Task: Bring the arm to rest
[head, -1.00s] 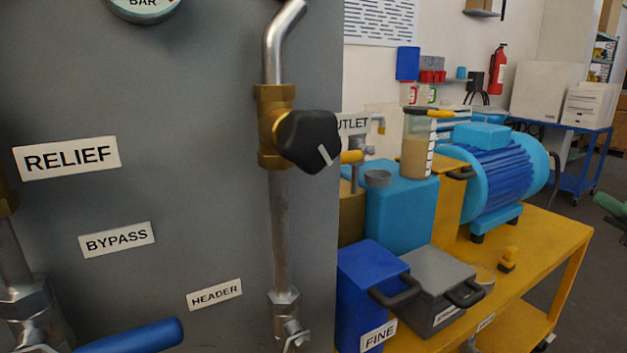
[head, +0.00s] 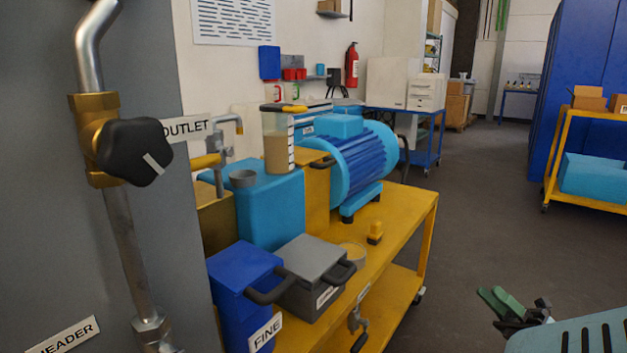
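My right gripper (head: 508,306) is at the lower right of the head view, over the floor and to the right of the yellow bench. Its green fingers lie close together, and I cannot tell whether there is a gap between them. I see nothing held in it. It is apart from the bench and everything on it. My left gripper is not in view.
A grey panel (head: 40,190) with a pipe and black-knobbed valve (head: 135,152) stands at the left. The yellow bench (head: 405,215) carries a blue motor (head: 362,160), a blue bin (head: 240,290) and a grey box (head: 312,275). Open floor (head: 470,215) lies right of it.

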